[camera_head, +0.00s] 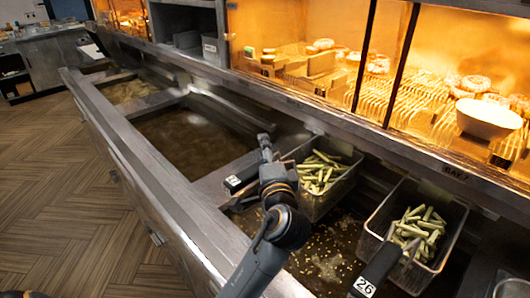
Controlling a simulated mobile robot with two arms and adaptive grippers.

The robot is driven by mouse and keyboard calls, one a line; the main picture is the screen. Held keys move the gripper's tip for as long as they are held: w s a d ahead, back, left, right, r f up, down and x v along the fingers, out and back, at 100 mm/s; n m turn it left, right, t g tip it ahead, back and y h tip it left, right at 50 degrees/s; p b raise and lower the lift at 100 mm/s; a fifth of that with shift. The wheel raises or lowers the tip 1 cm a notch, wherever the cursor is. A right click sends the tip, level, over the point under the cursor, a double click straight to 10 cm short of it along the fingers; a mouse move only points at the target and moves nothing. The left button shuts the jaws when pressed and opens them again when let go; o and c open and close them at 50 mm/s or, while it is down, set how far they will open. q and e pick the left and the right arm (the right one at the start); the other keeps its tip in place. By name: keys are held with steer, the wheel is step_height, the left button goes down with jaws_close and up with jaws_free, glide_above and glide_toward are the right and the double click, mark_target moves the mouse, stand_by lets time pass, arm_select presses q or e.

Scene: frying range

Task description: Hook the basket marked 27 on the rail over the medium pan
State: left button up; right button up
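The basket marked 27 (317,205) is a wire basket of pale green sticks at the back of the nearest pan (325,262). Its dark handle ends in the label 27 (233,182) and points left, near the divider (215,184). My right gripper (264,142) is at this handle, seen from behind. Its wrist hides part of the handle, and I cannot make out whether the fingers are closed on it. I cannot tell whether the basket's back touches the rail (312,128). My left gripper is not in view.
The basket marked 26 (383,232), also filled, stands to the right with its handle toward the front. Two further oil pans, a large one (190,138) and a smaller one (128,91), lie left. A lit shelf with food and a white bowl (488,120) runs behind.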

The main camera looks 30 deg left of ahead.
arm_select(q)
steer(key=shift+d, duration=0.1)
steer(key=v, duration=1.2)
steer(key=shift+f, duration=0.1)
